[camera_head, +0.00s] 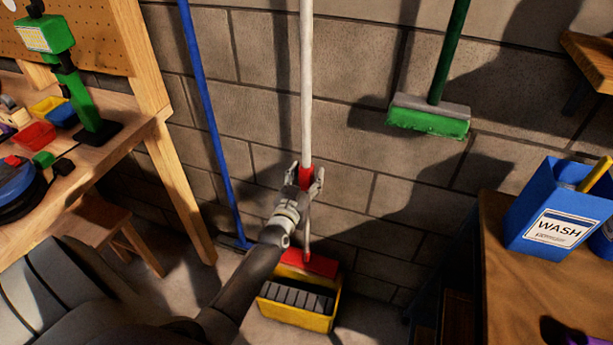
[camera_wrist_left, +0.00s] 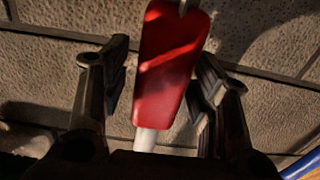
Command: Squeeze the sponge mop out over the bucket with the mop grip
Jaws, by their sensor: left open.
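The mop has a long white pole (camera_head: 306,75), a red grip (camera_head: 305,177) and a red head (camera_head: 310,262). It stands nearly upright, with its head at the back of the yellow bucket (camera_head: 292,320). My left gripper (camera_head: 305,174) is open around the red grip in the head view. In the left wrist view, the red grip (camera_wrist_left: 170,65) lies between the two spread fingers (camera_wrist_left: 163,85), with a gap visible on the left side. Whether the right finger touches it I cannot tell. The sponge is not clearly visible. My right gripper is not in view.
A blue pole (camera_head: 205,100) leans on the wall left of the mop. A green broom (camera_head: 430,115) hangs to the right. A workbench (camera_head: 110,160) stands at left. A table (camera_head: 505,290) with a blue WASH box (camera_head: 548,205) stands at right.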

